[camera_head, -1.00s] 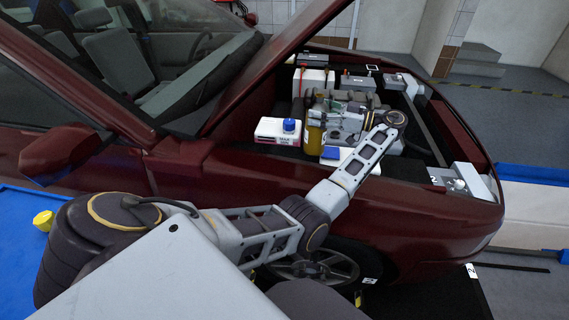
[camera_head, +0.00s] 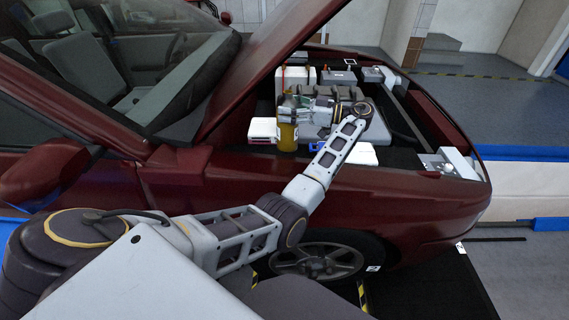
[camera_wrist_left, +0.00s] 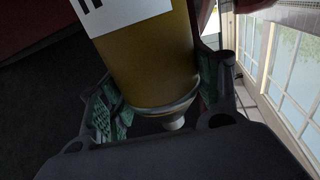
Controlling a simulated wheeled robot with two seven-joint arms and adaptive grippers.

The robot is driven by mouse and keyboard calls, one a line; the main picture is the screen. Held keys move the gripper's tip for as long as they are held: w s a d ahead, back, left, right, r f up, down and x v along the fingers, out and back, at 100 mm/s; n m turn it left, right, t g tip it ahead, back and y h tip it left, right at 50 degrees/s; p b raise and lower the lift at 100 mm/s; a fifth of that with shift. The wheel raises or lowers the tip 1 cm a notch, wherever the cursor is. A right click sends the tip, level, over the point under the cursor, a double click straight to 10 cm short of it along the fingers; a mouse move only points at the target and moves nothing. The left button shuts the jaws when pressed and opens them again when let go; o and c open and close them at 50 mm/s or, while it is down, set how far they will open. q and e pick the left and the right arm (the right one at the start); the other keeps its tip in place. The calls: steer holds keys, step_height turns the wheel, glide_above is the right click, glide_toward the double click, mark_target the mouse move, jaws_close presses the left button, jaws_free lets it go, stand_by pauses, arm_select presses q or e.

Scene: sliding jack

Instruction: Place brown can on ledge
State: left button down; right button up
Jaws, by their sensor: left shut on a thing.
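The brown can (camera_head: 288,137) is a yellow-brown cylinder hanging upright at the front side of the open engine bay. My left gripper (camera_head: 291,108) is shut around its narrow top end. In the left wrist view the can (camera_wrist_left: 150,65) shows large between the green-padded fingers, with part of a white label. Whether its bottom touches anything is hard to tell. I cannot tell for certain which surface is the ledge; the dark red car's near fender edge (camera_head: 225,158) runs below the can. My right gripper is out of view.
A white container (camera_head: 262,130) stands just left of the can, partly hidden by it. A white box (camera_head: 360,154) lies right of it, behind my forearm. The raised hood (camera_head: 262,58) slopes over the left side of the bay. Grey engine parts (camera_head: 345,92) fill the back.

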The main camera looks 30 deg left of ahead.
mark_target(288, 125)
arm_select(q)
step_height(288, 125, down, 6)
steer(key=shift+f, duration=0.1)
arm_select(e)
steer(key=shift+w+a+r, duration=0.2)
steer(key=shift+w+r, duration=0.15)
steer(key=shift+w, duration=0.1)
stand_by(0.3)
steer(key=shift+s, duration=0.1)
